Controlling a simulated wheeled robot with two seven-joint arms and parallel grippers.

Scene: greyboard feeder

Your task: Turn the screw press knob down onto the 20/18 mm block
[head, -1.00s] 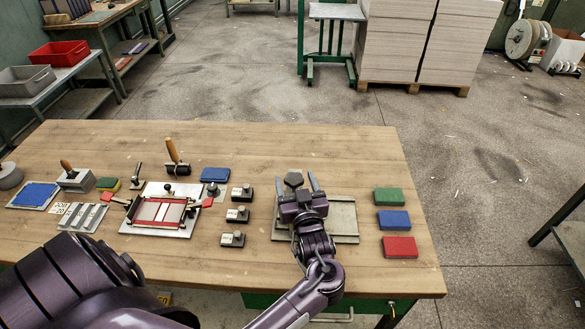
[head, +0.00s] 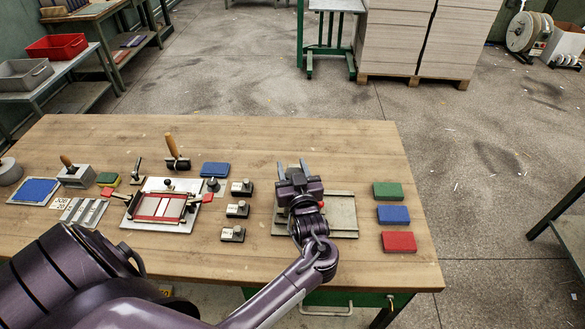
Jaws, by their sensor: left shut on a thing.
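The screw press stands at the right half of the table, on a grey base plate with raised rails (head: 342,213). My left gripper (head: 294,169) is over the press, with its two fingers pointing away from me. It is shut on the dark press knob (head: 296,175), which shows only in part between the fingers. The screw and whatever lies under it are hidden by my gripper and wrist. Several small dark blocks with round knobs and pale labels (head: 241,188) stand in a column left of the press; the labels are too small to read. My right gripper is not in view.
Green (head: 388,191), blue (head: 393,214) and red (head: 399,242) pads lie right of the press. A red-framed fixture (head: 160,207), a wooden-handled roller (head: 177,162) and a blue pad (head: 215,169) lie to the left. The table behind the press is clear.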

